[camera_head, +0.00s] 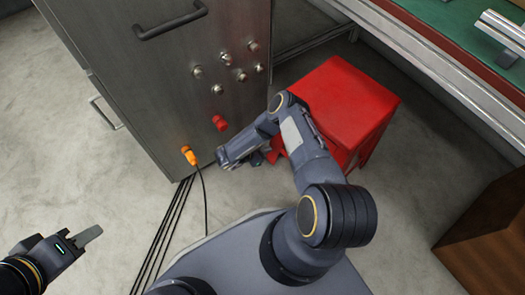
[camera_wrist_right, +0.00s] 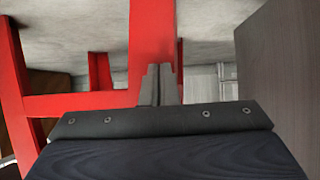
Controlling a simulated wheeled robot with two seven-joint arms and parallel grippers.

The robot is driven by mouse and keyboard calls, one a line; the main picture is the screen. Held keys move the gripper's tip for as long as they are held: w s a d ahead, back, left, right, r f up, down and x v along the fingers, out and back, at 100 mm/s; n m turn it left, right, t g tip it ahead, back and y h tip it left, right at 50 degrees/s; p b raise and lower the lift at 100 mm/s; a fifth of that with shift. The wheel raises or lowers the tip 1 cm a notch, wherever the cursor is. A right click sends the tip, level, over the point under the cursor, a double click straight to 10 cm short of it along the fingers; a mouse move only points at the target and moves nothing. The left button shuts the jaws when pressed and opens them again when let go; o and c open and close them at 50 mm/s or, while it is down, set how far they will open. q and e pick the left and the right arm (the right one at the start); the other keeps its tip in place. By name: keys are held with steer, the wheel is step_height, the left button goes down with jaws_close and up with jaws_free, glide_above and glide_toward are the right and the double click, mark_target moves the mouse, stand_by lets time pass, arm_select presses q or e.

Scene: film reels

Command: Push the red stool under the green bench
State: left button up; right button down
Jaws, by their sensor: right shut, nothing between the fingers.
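The red stool (camera_head: 345,95) stands on the floor, its seat just in front of the green bench's near edge in the head view. The green bench (camera_head: 432,20) has a green top and a pale front rail. My right gripper (camera_head: 265,157) is low beside the stool's left side, partly hidden by my arm. In the right wrist view its fingers (camera_wrist_right: 158,85) are shut and empty, in front of a red stool leg (camera_wrist_right: 152,40); I cannot tell whether they touch it.
A grey metal cabinet (camera_head: 130,75) with knobs and an orange plug (camera_head: 189,155) stands close left of the stool. Cables run over the floor. A brown wooden box (camera_head: 490,235) stands at the lower right. Floor is clear between box and stool.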

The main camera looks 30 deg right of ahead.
mark_target(273, 143)
steer(key=shift+d, duration=5.65)
steer(key=shift+a+r+p, duration=0.25)
steer(key=shift+a+r, duration=0.1)
steer(key=shift+a, duration=0.9)
steer(key=shift+a+r+p, duration=0.2)
steer(key=shift+a+r, duration=0.1)
steer(key=shift+a, duration=0.95)
steer(key=shift+a+r+p, duration=0.25)
steer(key=shift+a+r, duration=0.1)
steer(key=shift+a, duration=0.9)
